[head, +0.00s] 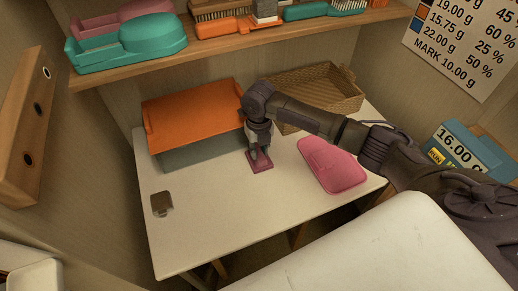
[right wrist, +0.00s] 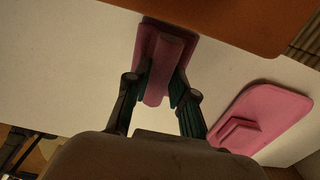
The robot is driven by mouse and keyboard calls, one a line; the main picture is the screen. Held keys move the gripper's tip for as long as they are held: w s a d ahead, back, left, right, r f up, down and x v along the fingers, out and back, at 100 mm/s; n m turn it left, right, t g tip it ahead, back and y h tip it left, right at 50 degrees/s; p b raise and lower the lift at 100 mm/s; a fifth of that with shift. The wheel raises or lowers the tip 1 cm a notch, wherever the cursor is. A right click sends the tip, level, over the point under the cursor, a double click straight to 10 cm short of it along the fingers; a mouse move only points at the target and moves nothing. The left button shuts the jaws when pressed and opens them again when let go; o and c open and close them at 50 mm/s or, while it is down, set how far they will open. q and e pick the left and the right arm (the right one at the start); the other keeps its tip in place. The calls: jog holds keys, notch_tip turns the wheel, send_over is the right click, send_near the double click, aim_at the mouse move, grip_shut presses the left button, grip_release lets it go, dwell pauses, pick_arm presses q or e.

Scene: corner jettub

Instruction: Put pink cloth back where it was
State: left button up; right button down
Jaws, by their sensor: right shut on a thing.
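The pink cloth (head: 261,168) is a small dark pink piece low at the white table top, near the front of the orange-lidded box. My right gripper (head: 258,153) points down at it. In the right wrist view the cloth (right wrist: 165,62) has a flat part and a raised fold, and the fingers of my right gripper (right wrist: 160,88) are shut on that fold. Whether the cloth's flat part touches the table I cannot tell. My left gripper is in neither view.
The white table (head: 215,215) holds a box with an orange lid (head: 190,110), a woven basket (head: 335,95), a larger pink lid-like piece (head: 332,165) and a small brown item (head: 161,203). The table's front left is mostly clear. A wooden shelf (head: 240,40) with brushes hangs above.

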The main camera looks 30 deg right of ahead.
aim_at(259, 152)
jog(key=c, duration=1)
grip_release()
jog(key=shift+f, duration=0.1)
notch_tip(259, 152, up, 12)
jog(key=shift+r, duration=0.2)
jog(key=shift+f, duration=0.1)
